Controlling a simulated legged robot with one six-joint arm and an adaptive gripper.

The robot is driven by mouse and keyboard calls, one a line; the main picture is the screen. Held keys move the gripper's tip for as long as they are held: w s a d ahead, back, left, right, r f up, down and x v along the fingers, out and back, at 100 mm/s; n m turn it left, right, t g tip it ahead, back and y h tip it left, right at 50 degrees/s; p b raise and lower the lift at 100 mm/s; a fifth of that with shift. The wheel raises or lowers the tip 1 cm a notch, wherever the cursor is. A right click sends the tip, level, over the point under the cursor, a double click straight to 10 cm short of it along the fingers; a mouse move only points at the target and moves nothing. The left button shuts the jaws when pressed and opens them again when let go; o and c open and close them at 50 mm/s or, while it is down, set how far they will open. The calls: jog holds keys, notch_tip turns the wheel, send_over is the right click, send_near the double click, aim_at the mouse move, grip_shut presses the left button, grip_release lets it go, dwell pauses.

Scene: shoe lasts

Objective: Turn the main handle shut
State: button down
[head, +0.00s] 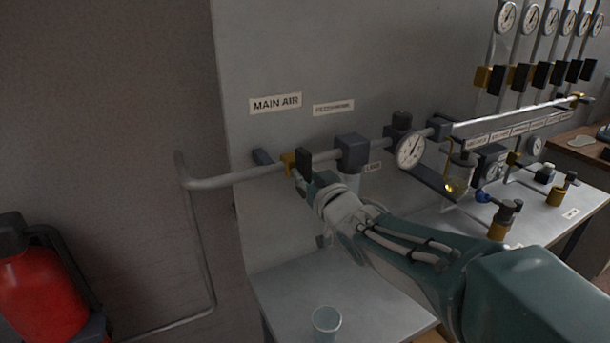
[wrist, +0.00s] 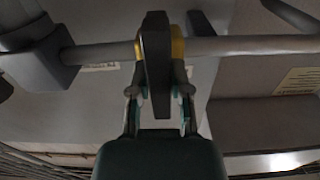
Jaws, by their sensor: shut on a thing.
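The main handle (head: 304,162) is a dark lever on a brass valve (head: 289,163) in the grey pipe, below the MAIN AIR label (head: 276,103). In the head view the handle stands roughly upright, across the pipe. In the wrist view the dark handle (wrist: 156,62) also crosses the pipe, with the brass valve body (wrist: 177,47) behind it. My gripper (wrist: 159,92) has a finger on each side of the handle's lower part and is shut on it. In the head view my gripper (head: 306,181) reaches the handle from below right, and its fingertips are partly hidden.
A dark filter block (head: 352,153) and a round gauge (head: 410,150) sit on the pipe right of the handle. A bench (head: 300,290) below carries a clear cup (head: 326,322). A red extinguisher (head: 42,290) stands at the left. More valves and gauges fill the upper right.

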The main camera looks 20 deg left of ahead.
jog(key=shift+f, duration=0.4)
jog(key=c, duration=0.6)
grip_release()
jog(key=shift+o, duration=0.2)
jog(key=shift+a+r, duration=0.1)
jog(key=shift+r, duration=0.05)
jog(key=v, duration=1.2)
jog(key=shift+w, duration=0.1)
